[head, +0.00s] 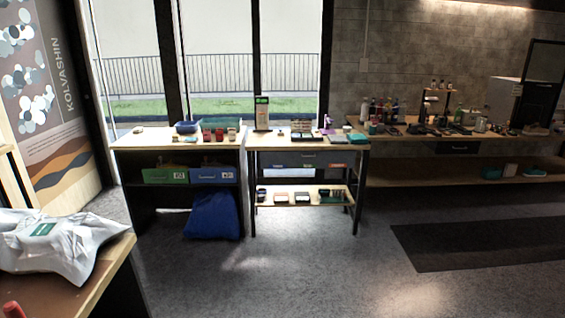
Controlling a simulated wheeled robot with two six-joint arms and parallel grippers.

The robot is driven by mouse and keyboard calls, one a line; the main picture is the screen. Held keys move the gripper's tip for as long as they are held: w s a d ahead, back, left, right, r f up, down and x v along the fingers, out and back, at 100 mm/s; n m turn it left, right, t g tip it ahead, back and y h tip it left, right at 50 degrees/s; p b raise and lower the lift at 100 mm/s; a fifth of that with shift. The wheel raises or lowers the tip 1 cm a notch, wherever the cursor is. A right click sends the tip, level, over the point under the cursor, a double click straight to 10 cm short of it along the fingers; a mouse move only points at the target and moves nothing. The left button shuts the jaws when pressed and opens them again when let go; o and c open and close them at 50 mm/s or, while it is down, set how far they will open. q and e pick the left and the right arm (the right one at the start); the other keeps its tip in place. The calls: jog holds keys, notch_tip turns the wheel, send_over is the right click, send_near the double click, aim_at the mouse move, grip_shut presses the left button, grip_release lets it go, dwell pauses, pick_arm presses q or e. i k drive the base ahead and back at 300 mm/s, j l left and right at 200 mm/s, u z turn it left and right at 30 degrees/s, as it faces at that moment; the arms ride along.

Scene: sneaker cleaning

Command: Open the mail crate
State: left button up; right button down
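I cannot tell for sure which thing is the mail crate. A green box (159,176) and a blue box (206,175), both with pale labels, sit side by side on the shelf under the left workbench. They are small and far off, and I cannot tell whether they have lids. Neither of my grippers is in view.
A white plastic package (52,244) lies on a near table (103,285) at left. A blue bag (213,215) sits under the left workbench (135,142). A middle bench (270,143) and a long cluttered counter (420,144) stand right of it. The grey floor (300,270) is open; a dark mat (480,245) lies right.

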aim_at(313, 159)
jog(key=i+z, duration=0.1)
jog(key=i, duration=0.9)
jog(key=i+j+z, duration=0.1)
jog(key=i, duration=0.85)
